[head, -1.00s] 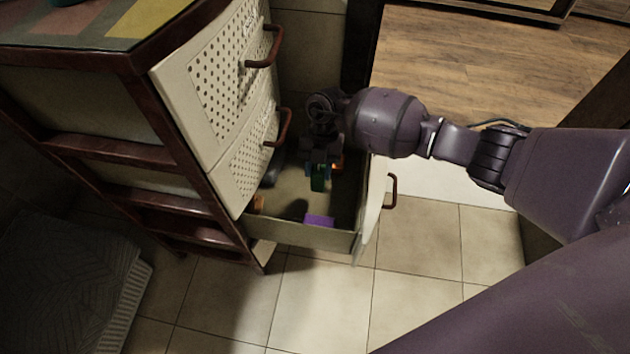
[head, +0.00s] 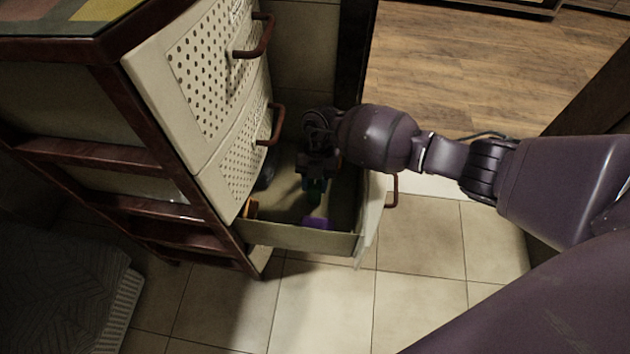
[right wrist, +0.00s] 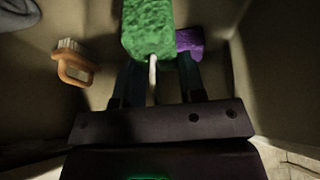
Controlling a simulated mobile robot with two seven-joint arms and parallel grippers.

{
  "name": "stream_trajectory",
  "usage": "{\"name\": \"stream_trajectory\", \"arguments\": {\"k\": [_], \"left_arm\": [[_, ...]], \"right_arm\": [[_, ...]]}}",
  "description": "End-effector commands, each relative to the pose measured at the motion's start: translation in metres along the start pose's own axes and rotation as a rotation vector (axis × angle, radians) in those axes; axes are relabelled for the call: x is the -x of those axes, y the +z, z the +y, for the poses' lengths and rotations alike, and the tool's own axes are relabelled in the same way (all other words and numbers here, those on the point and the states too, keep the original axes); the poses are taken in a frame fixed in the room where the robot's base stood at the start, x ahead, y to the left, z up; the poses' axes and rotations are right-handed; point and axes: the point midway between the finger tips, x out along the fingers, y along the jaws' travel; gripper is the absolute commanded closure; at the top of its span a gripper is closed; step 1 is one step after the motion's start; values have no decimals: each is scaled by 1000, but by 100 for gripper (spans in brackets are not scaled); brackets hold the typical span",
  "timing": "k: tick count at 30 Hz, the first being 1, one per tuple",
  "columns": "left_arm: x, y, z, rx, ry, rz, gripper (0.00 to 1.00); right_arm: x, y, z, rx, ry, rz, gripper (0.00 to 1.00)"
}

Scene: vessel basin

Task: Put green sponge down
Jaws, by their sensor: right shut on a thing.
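The green sponge (right wrist: 150,28) is between the fingers of my right gripper (right wrist: 152,75), which is shut on it, in the right wrist view. In the head view my right gripper (head: 314,186) points down into the open bottom drawer (head: 290,238), and only a dark green bit of the sponge (head: 312,198) shows there, low inside the drawer. I cannot tell whether the sponge touches the drawer floor. My left gripper is not in view.
A purple sponge (head: 315,223) lies in the drawer close to my right gripper; it also shows in the right wrist view (right wrist: 189,42). An orange-handled brush (right wrist: 75,68) lies at the drawer's left. The upper drawers (head: 215,70) are shut, their handles near my arm.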

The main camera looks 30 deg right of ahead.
Motion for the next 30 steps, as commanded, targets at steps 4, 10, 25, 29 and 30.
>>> {"name": "stream_trajectory", "arguments": {"k": [4,10,25,29,30], "left_arm": [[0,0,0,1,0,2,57],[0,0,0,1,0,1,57],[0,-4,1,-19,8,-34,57],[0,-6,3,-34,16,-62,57],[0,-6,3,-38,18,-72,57]], "right_arm": [[-3,1,0,-1,-1,1,55],[-3,1,0,-1,-1,1,38],[40,0,2,1,4,-9,38],[68,0,2,1,4,-10,38],[75,0,2,1,4,-10,38]]}}
